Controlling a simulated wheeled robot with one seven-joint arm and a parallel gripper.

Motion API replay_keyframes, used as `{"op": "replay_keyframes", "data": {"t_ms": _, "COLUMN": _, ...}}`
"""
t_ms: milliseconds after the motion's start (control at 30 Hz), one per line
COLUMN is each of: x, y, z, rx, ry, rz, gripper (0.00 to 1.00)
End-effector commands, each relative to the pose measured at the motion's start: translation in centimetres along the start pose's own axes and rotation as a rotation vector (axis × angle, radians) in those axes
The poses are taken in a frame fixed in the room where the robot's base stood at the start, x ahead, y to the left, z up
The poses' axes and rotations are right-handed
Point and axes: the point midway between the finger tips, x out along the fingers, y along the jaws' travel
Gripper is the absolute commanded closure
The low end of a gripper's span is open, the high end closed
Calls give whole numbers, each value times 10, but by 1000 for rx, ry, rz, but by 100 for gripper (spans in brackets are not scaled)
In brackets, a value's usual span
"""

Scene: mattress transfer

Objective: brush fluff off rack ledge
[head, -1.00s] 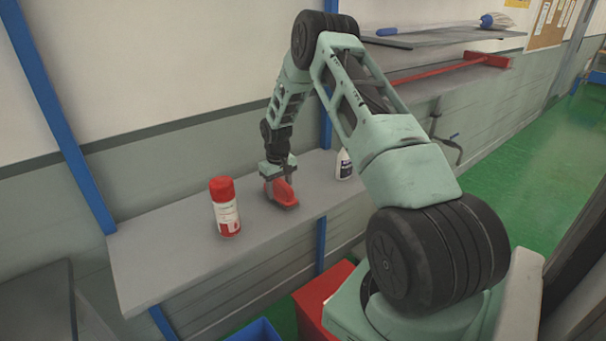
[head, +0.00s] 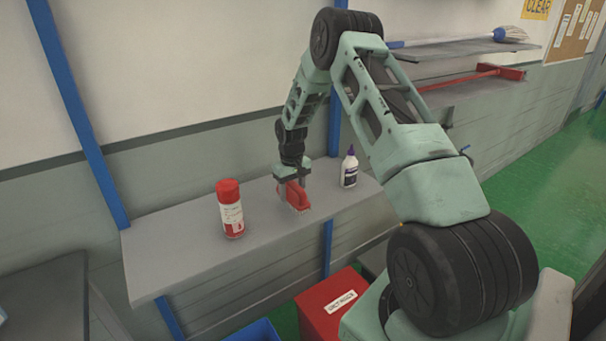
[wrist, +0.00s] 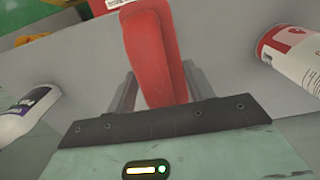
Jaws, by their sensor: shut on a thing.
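My gripper (head: 291,180) is shut on a red brush (head: 296,193) over the grey rack ledge (head: 170,248). The brush is tilted, with pale bristles at its lower front side; I cannot tell whether they touch the ledge. In the wrist view the red brush (wrist: 153,55) extends away from between the fingers. I cannot make out any fluff on the ledge; the arm and brush hide part of it.
A red and white can (head: 231,210) stands left of the brush. A white bottle (head: 349,170) stands to its right. Blue posts (head: 75,110) rise behind the ledge. A red box (head: 335,303) sits below in front. The ledge's left end is clear.

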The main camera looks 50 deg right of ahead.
Motion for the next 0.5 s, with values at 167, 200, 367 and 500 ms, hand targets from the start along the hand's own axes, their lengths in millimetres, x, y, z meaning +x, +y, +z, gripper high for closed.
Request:
{"op": "replay_keyframes", "data": {"t_ms": 167, "x": -20, "y": -5, "z": -2, "rx": -2, "ry": 2, "rz": 1, "gripper": 69}}
{"op": "replay_keyframes", "data": {"t_ms": 200, "x": -24, "y": -6, "z": -2, "rx": -3, "ry": 2, "rz": 1, "gripper": 69}}
{"op": "replay_keyframes", "data": {"t_ms": 367, "x": -37, "y": -10, "z": -2, "rx": -4, "ry": 2, "rz": 1, "gripper": 69}}
{"op": "replay_keyframes", "data": {"t_ms": 500, "x": -42, "y": -12, "z": -2, "rx": -4, "ry": 1, "rz": 1, "gripper": 69}}
